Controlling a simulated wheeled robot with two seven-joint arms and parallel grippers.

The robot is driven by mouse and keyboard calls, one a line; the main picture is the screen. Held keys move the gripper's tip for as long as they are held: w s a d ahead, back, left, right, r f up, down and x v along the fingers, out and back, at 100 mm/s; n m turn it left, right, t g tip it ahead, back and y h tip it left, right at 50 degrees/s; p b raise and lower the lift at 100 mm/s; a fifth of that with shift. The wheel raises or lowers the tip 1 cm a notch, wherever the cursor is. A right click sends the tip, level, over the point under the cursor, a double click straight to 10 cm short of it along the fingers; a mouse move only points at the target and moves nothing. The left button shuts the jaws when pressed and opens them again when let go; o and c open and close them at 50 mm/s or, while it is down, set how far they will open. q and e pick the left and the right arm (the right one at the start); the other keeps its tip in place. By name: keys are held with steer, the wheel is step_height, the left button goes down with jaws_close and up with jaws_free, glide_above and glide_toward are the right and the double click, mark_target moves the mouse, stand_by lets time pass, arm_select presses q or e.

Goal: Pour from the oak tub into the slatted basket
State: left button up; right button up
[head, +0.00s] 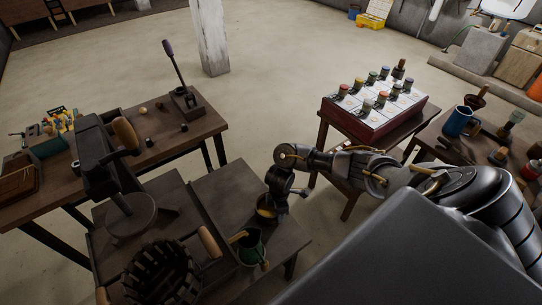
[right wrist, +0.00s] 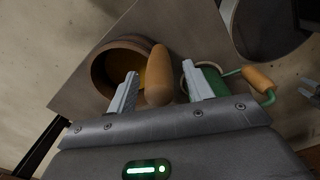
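The oak tub (right wrist: 98,72) is a round brown vessel with yellowish contents in the right wrist view. In the head view only a bit of it (head: 267,213) shows under my right gripper, which hides the rest. A wooden handle (right wrist: 158,75) beside the tub lies between the fingers of my right gripper (right wrist: 164,90), with gaps on both sides; the gripper is open. The slatted basket (head: 160,275), dark with wooden side handles, stands at the bottom left of the head view. Pale prongs (right wrist: 309,89) at the right wrist view's edge look like my left gripper, too small to judge.
A green pot (head: 251,246) with a wooden handle stands close to the tub. A round plate (head: 130,215) and dark upright apparatus (head: 98,155) stand behind the basket. A red-sided box with several jars (head: 372,110) is on another table.

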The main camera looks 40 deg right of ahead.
jaws_close()
steer(key=shift+r, duration=0.1)
